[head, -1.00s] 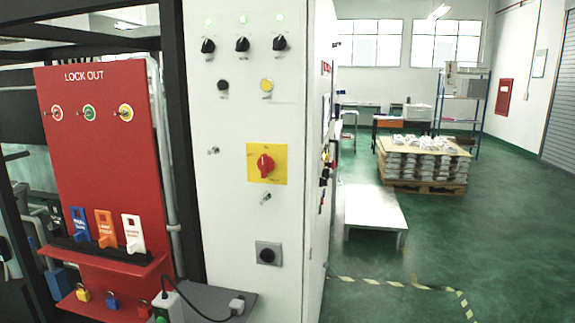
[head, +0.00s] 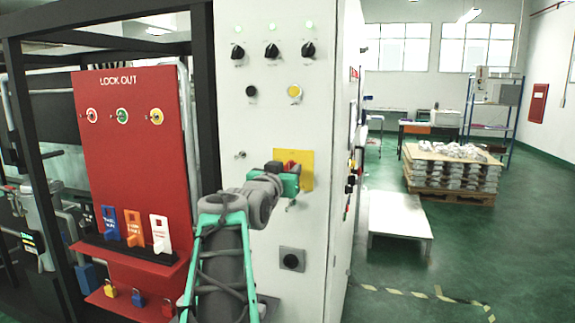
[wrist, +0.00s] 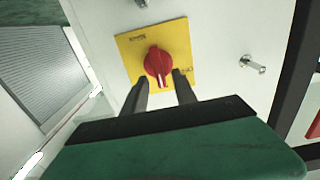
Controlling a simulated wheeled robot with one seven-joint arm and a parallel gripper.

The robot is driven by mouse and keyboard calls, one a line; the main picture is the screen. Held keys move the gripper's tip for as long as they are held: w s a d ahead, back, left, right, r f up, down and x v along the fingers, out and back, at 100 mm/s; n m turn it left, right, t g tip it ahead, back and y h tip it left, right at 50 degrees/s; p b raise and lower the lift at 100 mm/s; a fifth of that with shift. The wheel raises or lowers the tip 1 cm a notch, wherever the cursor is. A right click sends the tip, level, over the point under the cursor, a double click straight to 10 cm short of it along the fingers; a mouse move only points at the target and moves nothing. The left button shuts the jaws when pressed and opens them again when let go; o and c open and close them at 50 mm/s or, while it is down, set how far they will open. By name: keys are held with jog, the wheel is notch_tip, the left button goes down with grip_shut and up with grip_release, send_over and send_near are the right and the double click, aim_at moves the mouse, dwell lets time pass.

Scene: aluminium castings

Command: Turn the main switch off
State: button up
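The main switch is a red rotary knob (wrist: 158,64) on a yellow plate (wrist: 178,38), mounted on the white cabinet's front. In the head view the yellow plate (head: 307,170) shows behind my gripper (head: 292,175), and only a bit of the red knob is visible. In the wrist view my gripper (wrist: 160,86) has its two dark fingers apart, one at each side of the knob's near end. The fingers are open and hold nothing. I cannot tell whether either finger touches the knob.
The white cabinet (head: 240,130) also carries black selector knobs, a yellow button (head: 294,91) and a black socket (head: 291,261). Left of it stands a red lockout board (head: 130,180) with tags and padlocks. Open green floor and a low white platform (head: 400,222) lie right.

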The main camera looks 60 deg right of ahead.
jog(key=shift+d, duration=0.45)
jog(key=shift+a, duration=0.1)
grip_shut()
jog(key=shift+w, duration=0.1)
